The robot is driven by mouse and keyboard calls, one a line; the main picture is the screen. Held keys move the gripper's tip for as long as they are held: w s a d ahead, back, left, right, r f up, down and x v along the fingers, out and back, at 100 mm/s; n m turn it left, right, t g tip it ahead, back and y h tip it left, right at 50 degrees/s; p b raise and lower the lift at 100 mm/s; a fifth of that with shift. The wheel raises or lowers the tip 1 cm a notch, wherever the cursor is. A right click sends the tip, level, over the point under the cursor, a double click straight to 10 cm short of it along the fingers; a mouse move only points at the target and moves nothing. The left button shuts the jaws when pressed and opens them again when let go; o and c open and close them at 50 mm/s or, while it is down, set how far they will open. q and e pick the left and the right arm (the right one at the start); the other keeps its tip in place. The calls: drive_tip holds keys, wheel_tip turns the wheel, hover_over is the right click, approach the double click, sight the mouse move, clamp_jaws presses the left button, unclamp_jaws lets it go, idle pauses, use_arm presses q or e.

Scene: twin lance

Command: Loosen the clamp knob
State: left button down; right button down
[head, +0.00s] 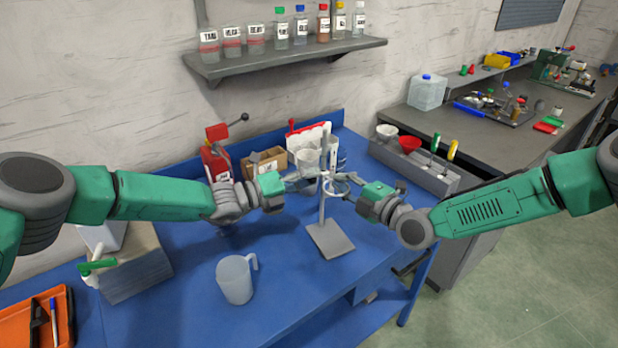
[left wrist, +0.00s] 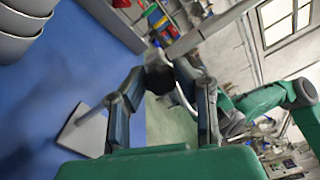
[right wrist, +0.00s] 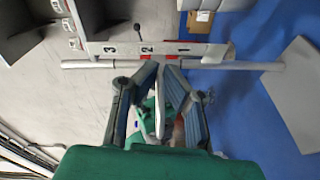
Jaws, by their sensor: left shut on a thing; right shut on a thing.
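A grey stand has a flat base plate (head: 330,240) on the blue table and an upright rod (head: 322,205). A ring (head: 338,187) sits partway up the rod on its right side. My right gripper (head: 356,183) is at the ring's right. In the right wrist view its fingers are shut on the pale ring (right wrist: 172,88), seen nearly edge-on. The rod also crosses the right wrist view (right wrist: 90,64).
A clear jug (head: 236,280) stands front left of the stand. A grey rack with funnels (head: 415,165) stands right. The table in front of the base plate is clear.

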use_arm(q)
drive_tip(key=shift+w+a+f+n, duration=0.15)
drive_tip(key=shift+w+a+n, duration=0.1)
drive_tip(key=shift+a+n, duration=0.3)
drive_tip(key=c, duration=1.6)
unclamp_jaws()
drive_tip(key=shift+d, duration=0.15)
drive_tip(key=shift+o, duration=0.2)
drive_tip(key=shift+s+d, duration=0.1)
drive_tip(key=shift+d, duration=0.05)
drive_tip(key=v, duration=1.2)
